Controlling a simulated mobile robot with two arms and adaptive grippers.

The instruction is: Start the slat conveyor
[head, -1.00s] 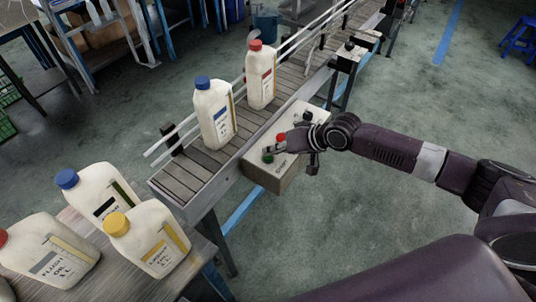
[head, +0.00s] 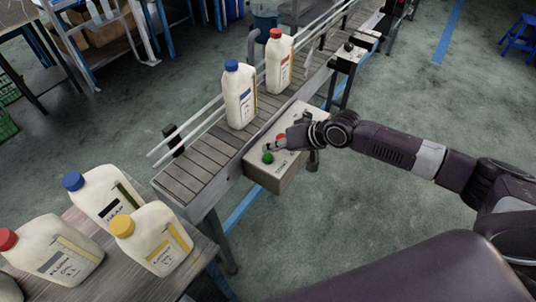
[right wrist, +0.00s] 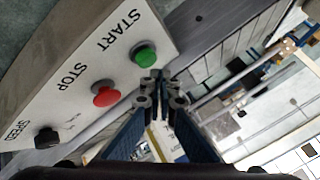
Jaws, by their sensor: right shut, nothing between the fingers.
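The slat conveyor (head: 182,178) runs from the front left to the back right. A blue-capped bottle (head: 239,97) and a red-capped bottle (head: 279,65) stand upright on its slats. The control box (head: 275,175) sits on its near side. In the right wrist view the box shows a green START button (right wrist: 145,54), a red STOP button (right wrist: 105,94) and a black SPEED knob (right wrist: 47,138). My right gripper (head: 277,147) is shut and empty above the box. Its tips (right wrist: 155,85) appear close beside the green button; I cannot tell if they touch. My left gripper is out of view.
A table (head: 190,287) at the front left holds a blue-capped bottle (head: 103,195), a yellow-capped bottle (head: 152,238) and a red-capped bottle (head: 52,250). Guide rails (head: 190,122) line the conveyor's far side. The floor right of the conveyor is open.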

